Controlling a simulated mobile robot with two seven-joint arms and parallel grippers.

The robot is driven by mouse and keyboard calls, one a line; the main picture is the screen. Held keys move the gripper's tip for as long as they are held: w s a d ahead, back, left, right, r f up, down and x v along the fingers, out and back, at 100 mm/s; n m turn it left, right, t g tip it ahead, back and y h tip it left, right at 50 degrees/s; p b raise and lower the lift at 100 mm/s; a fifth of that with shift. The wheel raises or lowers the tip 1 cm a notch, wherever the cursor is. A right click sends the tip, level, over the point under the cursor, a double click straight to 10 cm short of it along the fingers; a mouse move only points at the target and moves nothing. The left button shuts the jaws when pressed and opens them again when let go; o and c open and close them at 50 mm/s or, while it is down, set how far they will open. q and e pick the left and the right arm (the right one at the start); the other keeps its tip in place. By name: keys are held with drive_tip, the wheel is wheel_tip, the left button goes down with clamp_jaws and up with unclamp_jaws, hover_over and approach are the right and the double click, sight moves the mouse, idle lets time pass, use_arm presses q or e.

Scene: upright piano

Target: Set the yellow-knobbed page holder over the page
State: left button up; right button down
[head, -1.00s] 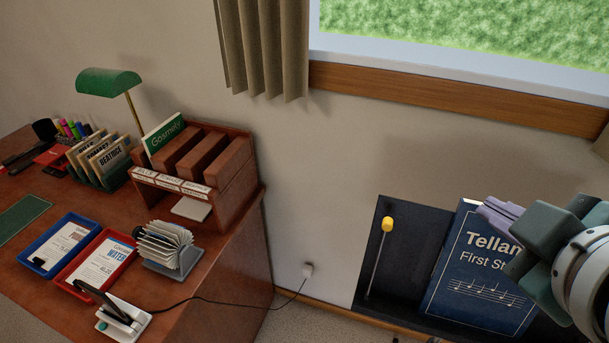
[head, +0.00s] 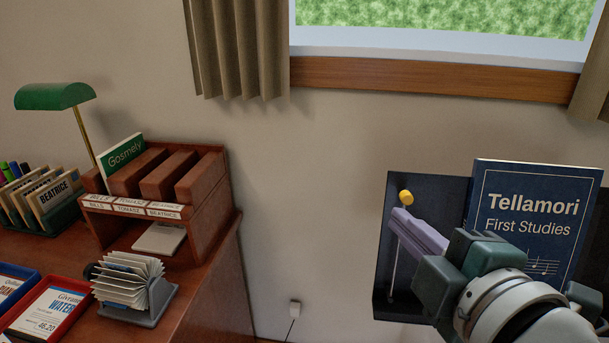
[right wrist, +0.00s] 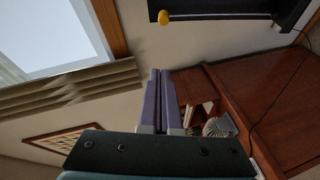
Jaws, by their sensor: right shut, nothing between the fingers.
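The page holder is a thin pale rod with a yellow knob (head: 406,196) at its top, standing upright at the left of the dark music desk (head: 428,188). The knob also shows at the top of the right wrist view (right wrist: 164,18). The page is a dark blue book titled "Tellamori First Studies" (head: 535,205), to the right of the holder. My right gripper (head: 397,218) is shut and empty. In the head view its purple fingers overlap the rod just below the knob; in the right wrist view they are apart from the knob. My left gripper is not in view.
A wooden desk (head: 215,290) stands at the left with a brown sorter (head: 215,185), a card file (head: 150,310), trays and a green lamp (head: 54,96). Bare wall lies between the desk and the music desk. A window is above.

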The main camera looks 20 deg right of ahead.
drive_tip(key=x, duration=1)
drive_tip(key=shift+s+d+f, duration=0.15)
drive_tip(key=shift+s+d, duration=0.4)
drive_tip(key=shift+d, duration=0.25)
drive_tip(key=shift+s+d+f, duration=0.15)
drive_tip(key=shift+s+d, duration=0.45)
drive_tip(key=shift+d, duration=0.25)
drive_tip(key=shift+d, duration=0.1)
